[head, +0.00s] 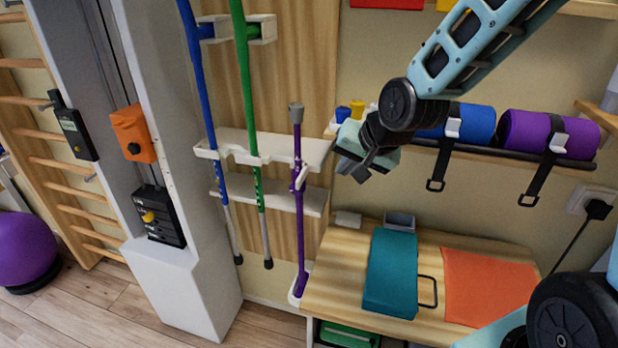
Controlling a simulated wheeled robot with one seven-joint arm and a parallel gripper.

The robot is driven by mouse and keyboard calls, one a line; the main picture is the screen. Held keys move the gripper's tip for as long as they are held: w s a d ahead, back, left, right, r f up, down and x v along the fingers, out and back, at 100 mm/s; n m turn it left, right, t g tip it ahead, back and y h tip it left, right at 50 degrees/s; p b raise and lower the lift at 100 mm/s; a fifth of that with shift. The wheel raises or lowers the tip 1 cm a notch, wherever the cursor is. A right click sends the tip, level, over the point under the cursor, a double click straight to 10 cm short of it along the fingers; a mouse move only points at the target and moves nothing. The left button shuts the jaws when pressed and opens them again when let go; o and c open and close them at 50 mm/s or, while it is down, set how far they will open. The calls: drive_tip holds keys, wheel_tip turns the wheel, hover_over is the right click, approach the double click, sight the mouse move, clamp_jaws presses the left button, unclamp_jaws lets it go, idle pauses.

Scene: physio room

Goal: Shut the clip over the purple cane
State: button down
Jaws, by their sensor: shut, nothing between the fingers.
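The purple cane (299,222) stands nearly upright at the right end of the white rack (290,146), its grey top above the rack and its foot in a white holder (293,298). A small white piece (301,177) sits at the cane's mid-height and looks like the clip; it is too small to tell whether it is open or shut. My gripper (352,172) is shut and empty, to the right of the cane and apart from it in the picture, at about the height of the white piece.
A blue pole (195,75) and a green pole (246,85) stand in the rack left of the cane. A wooden table (335,275) below my gripper bears a teal case (391,272) and an orange mat (488,288). Blue and purple rolls (548,134) hang at the right.

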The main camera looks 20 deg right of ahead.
sight(302, 177)
drive_tip(key=w+a+f+p, duration=0.2)
drive_tip(key=w+a+f, duration=0.3)
drive_tip(key=w+f, duration=0.3)
drive_tip(key=shift+p, duration=0.35)
idle(0.4)
